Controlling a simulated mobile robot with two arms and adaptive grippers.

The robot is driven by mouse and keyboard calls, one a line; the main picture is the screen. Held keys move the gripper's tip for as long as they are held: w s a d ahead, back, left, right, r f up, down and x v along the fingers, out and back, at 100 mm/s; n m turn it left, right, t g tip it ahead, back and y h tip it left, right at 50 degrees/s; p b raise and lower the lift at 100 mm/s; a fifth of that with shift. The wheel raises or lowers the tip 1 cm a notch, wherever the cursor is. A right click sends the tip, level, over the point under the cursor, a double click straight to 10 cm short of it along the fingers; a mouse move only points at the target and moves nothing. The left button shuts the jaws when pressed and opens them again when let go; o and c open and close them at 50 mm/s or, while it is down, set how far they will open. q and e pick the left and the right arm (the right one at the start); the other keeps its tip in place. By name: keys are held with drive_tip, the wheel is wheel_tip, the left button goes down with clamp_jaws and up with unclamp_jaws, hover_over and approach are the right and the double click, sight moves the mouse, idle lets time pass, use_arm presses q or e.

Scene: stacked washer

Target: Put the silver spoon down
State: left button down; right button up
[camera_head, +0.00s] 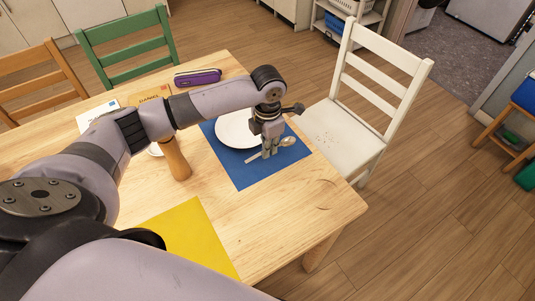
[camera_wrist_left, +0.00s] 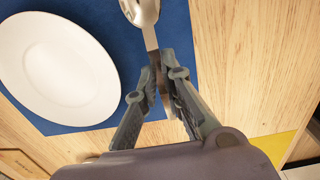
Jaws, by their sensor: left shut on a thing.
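The silver spoon (camera_head: 287,142) is over the blue placemat (camera_head: 243,175), just beside the white plate (camera_head: 230,132). My left gripper (camera_head: 268,153) points down and is shut on the spoon's handle. In the left wrist view the spoon's bowl (camera_wrist_left: 142,10) points away at the top, and the gripper fingers (camera_wrist_left: 157,85) close around the handle. The plate (camera_wrist_left: 58,70) lies to the left of the spoon on the blue placemat (camera_wrist_left: 170,22). I cannot tell whether the spoon touches the placemat. My right gripper is not in view.
A yellow placemat (camera_head: 195,240) lies at the near side of the wooden table (camera_head: 285,205). A purple case (camera_head: 198,78) and a wooden cylinder-like object (camera_head: 176,160) stand on the table. A white chair (camera_head: 350,125) is close to the right edge, a green chair (camera_head: 130,50) behind.

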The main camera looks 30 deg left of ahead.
sight(268, 162)
use_arm(q)
drive_tip(key=shift+f, duration=2.05)
drive_tip(key=shift+f, duration=0.15)
drive_tip(key=c, duration=1.7)
unclamp_jaws()
wheel_tip(268, 162, up, 12)
drive_tip(key=shift+r, duration=0.2)
